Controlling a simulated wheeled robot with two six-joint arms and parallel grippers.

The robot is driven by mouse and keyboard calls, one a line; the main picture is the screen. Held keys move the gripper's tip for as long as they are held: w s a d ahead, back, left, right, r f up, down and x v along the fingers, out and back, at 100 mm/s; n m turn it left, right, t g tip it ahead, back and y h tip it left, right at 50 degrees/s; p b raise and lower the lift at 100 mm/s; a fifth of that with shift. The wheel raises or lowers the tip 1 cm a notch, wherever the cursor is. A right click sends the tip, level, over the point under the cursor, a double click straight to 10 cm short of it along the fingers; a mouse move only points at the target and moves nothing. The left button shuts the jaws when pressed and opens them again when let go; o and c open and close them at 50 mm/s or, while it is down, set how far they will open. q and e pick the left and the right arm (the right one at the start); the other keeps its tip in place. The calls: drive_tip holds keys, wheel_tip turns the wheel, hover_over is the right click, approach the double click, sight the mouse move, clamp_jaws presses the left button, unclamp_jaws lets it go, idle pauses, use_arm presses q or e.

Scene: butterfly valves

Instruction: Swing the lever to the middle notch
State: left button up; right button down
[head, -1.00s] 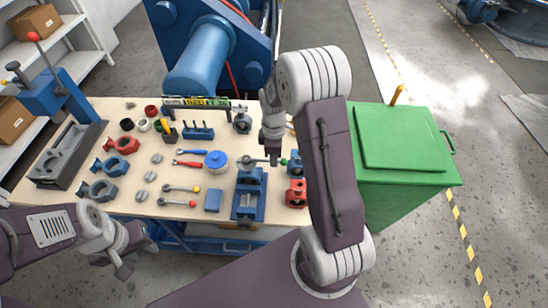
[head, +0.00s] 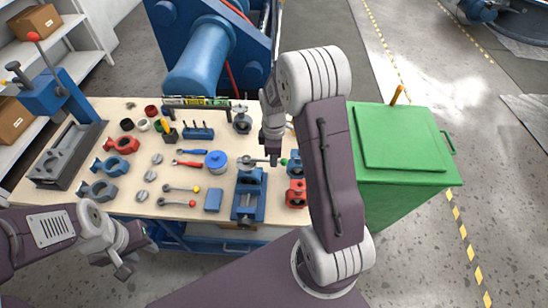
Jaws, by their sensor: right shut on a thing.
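A dark valve clamped in a blue vise (head: 248,199) stands at the front right of the bench. Its grey lever (head: 254,161) points to the right across the top of the vise. My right gripper (head: 273,160) comes down from above and is shut on the lever's right end. The fingertips are small here, and the valve's notches cannot be made out. My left gripper (head: 134,258) hangs open and empty in front of the bench's front edge, away from the valve.
A red valve body (head: 296,194) stands close right of the vise. A blue round pot (head: 216,161), a blue block (head: 213,201) and several tools lie to the left. A green bin (head: 405,150) stands right of the bench. A lever press (head: 60,95) is at the far left.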

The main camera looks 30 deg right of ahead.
drive_tip(key=s+a+m+p, duration=0.2)
drive_tip(key=s+a+m, duration=0.2)
drive_tip(key=m, duration=0.5)
drive_tip(key=shift+a+m+p, duration=0.3)
drive_tip(key=shift+a, duration=0.8)
drive_tip(key=c, duration=1.4)
unclamp_jaws()
drive_tip(key=shift+s+r, duration=0.1)
wheel_tip(320, 180, up, 7)
drive_tip(key=p, duration=0.6)
drive_tip(key=shift+p, duration=0.3)
